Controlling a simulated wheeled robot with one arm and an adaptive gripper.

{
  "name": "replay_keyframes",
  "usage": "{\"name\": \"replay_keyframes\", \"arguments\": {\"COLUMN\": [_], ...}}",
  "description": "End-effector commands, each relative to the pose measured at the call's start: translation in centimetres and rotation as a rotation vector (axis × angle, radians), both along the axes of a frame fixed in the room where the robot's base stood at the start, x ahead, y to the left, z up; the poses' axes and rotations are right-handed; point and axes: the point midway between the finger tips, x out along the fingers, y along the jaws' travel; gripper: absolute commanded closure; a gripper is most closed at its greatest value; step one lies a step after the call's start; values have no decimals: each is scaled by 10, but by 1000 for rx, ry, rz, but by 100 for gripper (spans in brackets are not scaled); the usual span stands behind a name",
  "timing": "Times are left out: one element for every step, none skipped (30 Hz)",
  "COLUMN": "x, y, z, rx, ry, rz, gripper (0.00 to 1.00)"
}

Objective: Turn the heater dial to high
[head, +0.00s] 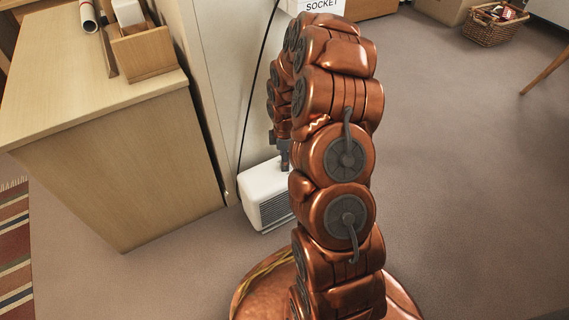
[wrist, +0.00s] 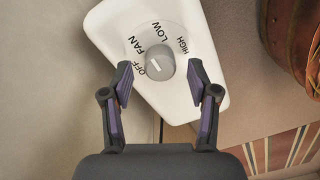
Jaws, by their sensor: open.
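The white heater (head: 262,184) stands on the floor beside the cabinet in the head view. In the wrist view its white top (wrist: 110,30) carries a round grey dial (wrist: 164,60) with the labels OFF, FAN, LOW and HIGH around it. A short white mark on the dial lies on the side near OFF; its exact pointing is hard to tell. My gripper (wrist: 160,78) is open above the heater, with one finger on each side of the dial and gaps between. In the head view my arm partly hides the heater and gripper.
A wooden cabinet (head: 150,160) stands left of the heater, and a pale panel (head: 222,70) with a dark cable (head: 258,80) rises behind it. A wicker basket (head: 492,28) sits at the far right. The carpet (head: 460,180) on the right is clear.

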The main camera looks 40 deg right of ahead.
Motion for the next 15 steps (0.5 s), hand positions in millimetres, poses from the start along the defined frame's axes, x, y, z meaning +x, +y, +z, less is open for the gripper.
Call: {"name": "replay_keyframes", "arguments": {"x": [-1,-1,-1,-1,-1,-1,-1,-1,-1,-1,-1,0,0,0,0], "y": [0,0,0,0,0,0,0,0,0,0,0,0,0,0,0], "z": [-8,-10,-12,-13,-14,-14,-14,-13,-13,-13,-13,-13,-13,-13,-13], "rx": [0,0,1,1,1,0,1,1,1,1,1,1,1,1,1], "ry": [2,2,3,3,3,2,2,2,2,1,1,1,1,1,1], "rz": [0,0,0,0,0,0,0,0,0,0,0,0,-1,-1,0], "gripper": [40,40,40,40,40,40,40,40,40,40,40,42,45,49,53]}}
